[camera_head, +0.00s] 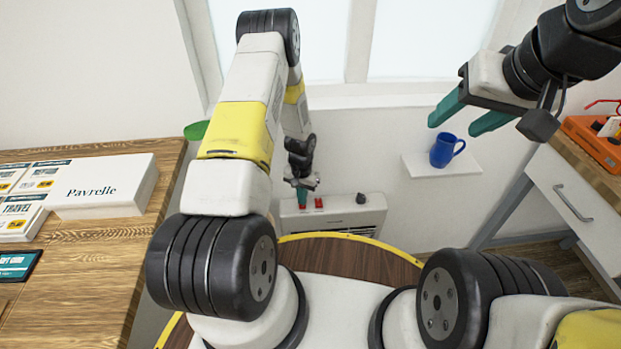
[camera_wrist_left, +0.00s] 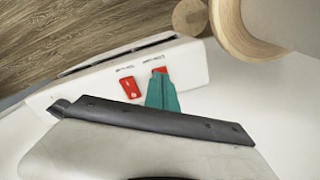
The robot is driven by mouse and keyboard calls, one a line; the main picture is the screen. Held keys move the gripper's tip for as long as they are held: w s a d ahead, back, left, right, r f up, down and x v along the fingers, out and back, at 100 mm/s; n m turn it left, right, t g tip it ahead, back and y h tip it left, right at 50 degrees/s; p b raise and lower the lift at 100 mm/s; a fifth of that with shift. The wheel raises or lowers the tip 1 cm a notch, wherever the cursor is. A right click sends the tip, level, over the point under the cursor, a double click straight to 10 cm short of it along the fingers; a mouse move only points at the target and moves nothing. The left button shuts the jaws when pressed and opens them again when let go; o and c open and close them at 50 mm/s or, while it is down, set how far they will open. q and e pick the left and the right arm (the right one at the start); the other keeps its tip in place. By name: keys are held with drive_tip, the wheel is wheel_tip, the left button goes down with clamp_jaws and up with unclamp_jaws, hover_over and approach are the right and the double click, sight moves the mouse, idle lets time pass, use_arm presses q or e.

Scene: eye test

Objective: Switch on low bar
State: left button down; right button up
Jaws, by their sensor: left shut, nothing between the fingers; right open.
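A white heater (camera_head: 345,213) stands low against the wall, with two red switches and a dark knob (camera_head: 360,198) on top. The left switch (camera_head: 303,206) and the right switch (camera_head: 318,203) sit side by side. My left gripper (camera_head: 302,190) is shut and empty, pointing down at the left switch. In the left wrist view its teal fingertips (camera_wrist_left: 161,88) overlap the edge of one red switch (camera_wrist_left: 159,70); I cannot tell whether they touch. The other switch (camera_wrist_left: 130,88) is clear beside it. The labels are too small to read. My right gripper (camera_head: 468,113) is open and empty, high at the right.
A blue mug (camera_head: 442,151) stands on a small white wall shelf (camera_head: 426,166). A wooden table (camera_head: 95,250) at the left holds a white box (camera_head: 105,187) and printed cards. A workbench (camera_head: 566,190) at the right carries an orange device (camera_head: 597,141). Round wooden shapes (camera_wrist_left: 245,32) lie near the heater.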

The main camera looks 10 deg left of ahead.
use_arm(q)
drive_tip(key=shift+f, duration=0.85)
idle(0.8)
drive_tip(key=shift+r, duration=3.5)
